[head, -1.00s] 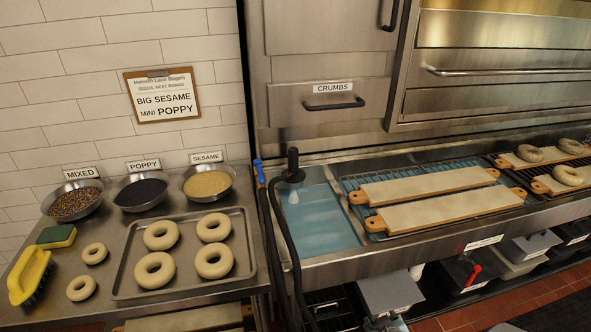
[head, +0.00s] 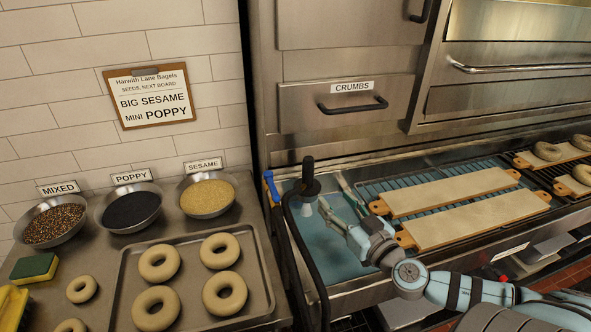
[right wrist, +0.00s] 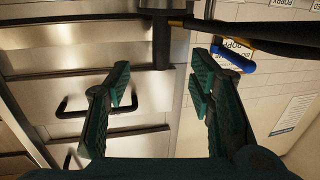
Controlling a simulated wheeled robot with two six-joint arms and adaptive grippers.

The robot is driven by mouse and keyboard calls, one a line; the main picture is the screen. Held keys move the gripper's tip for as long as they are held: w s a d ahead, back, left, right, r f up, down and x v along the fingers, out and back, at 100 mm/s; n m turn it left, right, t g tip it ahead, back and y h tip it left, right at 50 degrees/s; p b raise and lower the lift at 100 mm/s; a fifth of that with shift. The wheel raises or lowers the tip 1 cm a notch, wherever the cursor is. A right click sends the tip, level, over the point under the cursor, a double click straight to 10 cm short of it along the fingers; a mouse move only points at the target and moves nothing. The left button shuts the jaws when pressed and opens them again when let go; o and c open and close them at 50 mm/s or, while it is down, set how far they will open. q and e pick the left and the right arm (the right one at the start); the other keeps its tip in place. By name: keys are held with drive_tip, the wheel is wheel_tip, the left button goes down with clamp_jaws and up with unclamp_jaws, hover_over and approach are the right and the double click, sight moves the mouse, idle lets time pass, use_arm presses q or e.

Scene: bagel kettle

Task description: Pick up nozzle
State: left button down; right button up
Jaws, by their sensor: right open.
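The nozzle (head: 309,181) is a black upright spray head on a dark curved hose, over the blue water basin (head: 345,240) in the head view. In the right wrist view the dark nozzle (right wrist: 161,40) shows at the top, beyond and between the fingertips. My right gripper (head: 333,194) is open and empty, just right of the nozzle and apart from it. Its two green-padded fingers (right wrist: 160,86) are spread wide in the right wrist view. My left gripper is not in view.
A blue-handled tool (head: 271,187) stands left of the hose (head: 297,235). Wooden boards (head: 450,193) lie on a rack to the right. A bagel tray (head: 265,275) and seed bowls (head: 207,196) are at left. The crumbs drawer (head: 345,103) is behind.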

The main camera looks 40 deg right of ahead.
sight(312, 172)
drive_tip(key=w+p, duration=0.1)
drive_tip(key=w, duration=0.3)
drive_tip(key=w+d+r+p, duration=0.1)
drive_tip(key=w+p, duration=0.1)
drive_tip(key=w, duration=0.2)
drive_tip(key=w+p, duration=0.1)
drive_tip(key=w, duration=0.4)
drive_tip(key=shift+d+r+p, duration=0.2)
drive_tip(key=shift+p, duration=0.1)
drive_tip(key=shift+w+f, duration=0.1)
drive_tip(key=shift+w, duration=0.15)
drive_tip(key=shift+f, duration=0.15)
drive_tip(key=shift+c, duration=0.6)
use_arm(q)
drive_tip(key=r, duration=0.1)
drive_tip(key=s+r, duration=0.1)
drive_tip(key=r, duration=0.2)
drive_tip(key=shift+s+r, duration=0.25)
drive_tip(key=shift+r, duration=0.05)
use_arm(e)
clamp_jaws()
